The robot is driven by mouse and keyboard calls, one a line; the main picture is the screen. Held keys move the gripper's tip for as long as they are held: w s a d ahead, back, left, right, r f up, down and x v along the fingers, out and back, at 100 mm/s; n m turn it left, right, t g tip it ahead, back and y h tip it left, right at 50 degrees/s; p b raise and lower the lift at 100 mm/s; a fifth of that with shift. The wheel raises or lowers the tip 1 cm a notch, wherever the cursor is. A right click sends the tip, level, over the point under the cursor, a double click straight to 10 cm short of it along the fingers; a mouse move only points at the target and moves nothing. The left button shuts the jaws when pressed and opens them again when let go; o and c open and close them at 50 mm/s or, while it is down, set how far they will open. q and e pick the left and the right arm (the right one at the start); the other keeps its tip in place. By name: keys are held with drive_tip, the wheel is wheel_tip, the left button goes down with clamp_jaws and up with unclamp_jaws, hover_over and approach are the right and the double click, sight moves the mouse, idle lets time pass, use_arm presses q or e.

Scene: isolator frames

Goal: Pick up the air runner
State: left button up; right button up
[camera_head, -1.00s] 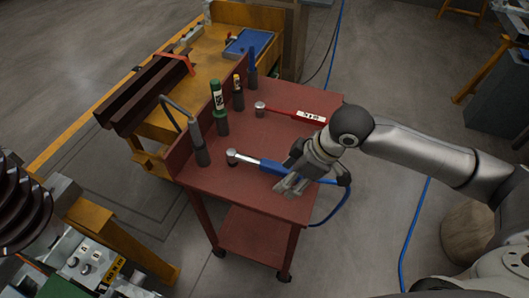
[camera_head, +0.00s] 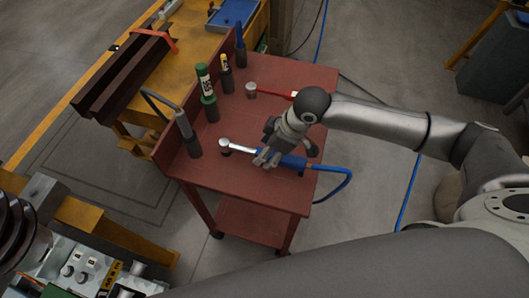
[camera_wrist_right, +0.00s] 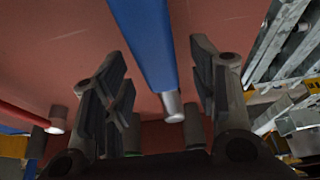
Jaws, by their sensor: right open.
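The air runner is a tool with a blue handle (camera_head: 292,162), a silver head (camera_head: 225,145) and a blue hose at its right end. It lies on the red cart top (camera_head: 250,190). My right gripper (camera_head: 266,156) is over its handle, near the head. In the right wrist view the blue handle (camera_wrist_right: 146,35) runs between the two open fingers of the gripper (camera_wrist_right: 160,62), with a gap on each side. The silver end (camera_wrist_right: 173,106) shows between them. I cannot tell how high the fingers are above the cart. My left gripper is not in view.
A red-handled hammer (camera_head: 270,93) lies farther back, partly behind my right wrist. The blue hose (camera_head: 345,185) hangs off the right edge.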

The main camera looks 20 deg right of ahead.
drive_tip(key=x, duration=0.2)
drive_tip(key=shift+a+f, duration=0.15)
drive_tip(key=shift+f, duration=0.1)
drive_tip(key=c, duration=1.1)
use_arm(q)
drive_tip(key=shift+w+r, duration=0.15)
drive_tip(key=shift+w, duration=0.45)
use_arm(e)
drive_tip(key=shift+w+r, duration=0.15)
clamp_jaws()
